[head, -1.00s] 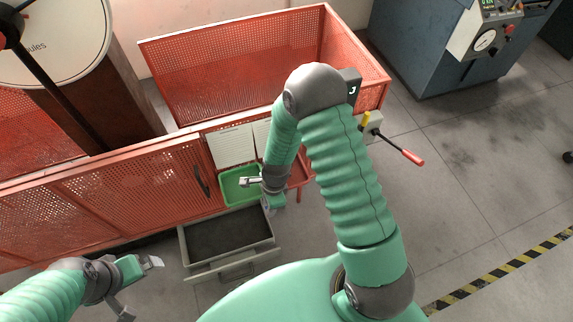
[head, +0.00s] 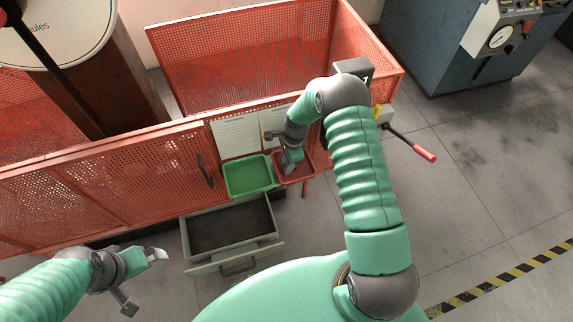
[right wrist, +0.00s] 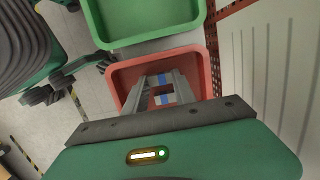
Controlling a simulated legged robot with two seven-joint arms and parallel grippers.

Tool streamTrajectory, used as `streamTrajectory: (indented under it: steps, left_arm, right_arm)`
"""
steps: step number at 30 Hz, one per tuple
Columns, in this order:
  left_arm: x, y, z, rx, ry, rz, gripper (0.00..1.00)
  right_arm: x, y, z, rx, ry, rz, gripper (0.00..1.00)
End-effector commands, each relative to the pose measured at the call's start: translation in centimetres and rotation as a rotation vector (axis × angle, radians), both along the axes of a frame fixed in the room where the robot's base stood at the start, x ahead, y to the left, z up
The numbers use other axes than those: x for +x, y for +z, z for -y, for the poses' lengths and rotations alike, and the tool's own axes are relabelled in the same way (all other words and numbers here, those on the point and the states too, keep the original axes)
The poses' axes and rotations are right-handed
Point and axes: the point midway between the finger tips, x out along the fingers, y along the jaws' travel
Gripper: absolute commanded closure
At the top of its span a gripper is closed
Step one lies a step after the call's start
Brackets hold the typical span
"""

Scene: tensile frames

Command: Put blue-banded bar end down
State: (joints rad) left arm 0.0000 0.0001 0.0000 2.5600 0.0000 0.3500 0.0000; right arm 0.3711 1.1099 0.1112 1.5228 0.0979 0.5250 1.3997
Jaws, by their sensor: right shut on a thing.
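My right gripper (head: 288,165) is over the small red tray (head: 306,170), pointing down into it. In the right wrist view its fingers (right wrist: 162,88) reach down over the red tray (right wrist: 122,75). They are shut on the blue-banded bar end (right wrist: 163,98), a short piece with blue and pale parts between the fingertips. Whether the piece touches the tray floor I cannot tell. In the head view the piece is hidden by the gripper. My left gripper (head: 143,280) is at the lower left, fingers spread, with nothing visible between them.
A green tray (head: 248,176) sits left of the red one and looks empty; it also shows in the right wrist view (right wrist: 145,20). Below is an open grey drawer (head: 230,228). Red mesh guards (head: 100,190) and white sheets (head: 236,136) stand close behind. A red-tipped lever (head: 412,146) juts out at right.

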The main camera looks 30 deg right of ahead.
Motion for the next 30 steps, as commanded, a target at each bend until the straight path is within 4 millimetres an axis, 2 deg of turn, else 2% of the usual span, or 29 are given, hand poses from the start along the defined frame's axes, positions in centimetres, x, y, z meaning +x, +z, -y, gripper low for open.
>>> streamTrajectory:
  steps: [6, 7, 12, 20, 23, 26, 30]
  left_arm:
    - [0.0, -0.1, 0.0, 0.0, 0.0, 0.0, 0.0]
    - [0.0, 0.0, 0.0, 0.0, 0.0, 0.0, 0.0]
    - [0.0, 0.0, 0.0, 0.0, 0.0, 0.0, 0.0]
    - [0.0, 0.1, 0.0, 0.0, 0.0, 0.0, 0.0]
    - [0.0, 0.3, 0.0, 0.0, 0.0, 0.0, 0.0]
    - [0.0, 0.9, 0.0, 0.0, 0.0, 0.0, 0.0]
    - [0.0, 1.7, 0.0, 0.0, 0.0, 0.0, 0.0]
  right_arm:
    - [-0.1, -0.2, 0.0, 0.0, 0.0, -0.001, 1.0]
    - [0.0, -0.1, 0.0, 0.0, 0.0, -0.001, 0.66]
    - [-0.1, -0.1, 0.0, 0.0, 0.0, -0.001, 0.47]
    - [0.0, 0.0, -0.1, 0.0, 0.0, -0.001, 0.47]
    - [0.0, 0.8, 0.1, 0.0, 0.0, 0.0, 0.47]
    - [0.0, 2.9, 0.4, 0.0, -0.001, 0.002, 0.47]
    - [-0.1, 6.7, 0.9, -0.001, -0.001, 0.004, 0.47]
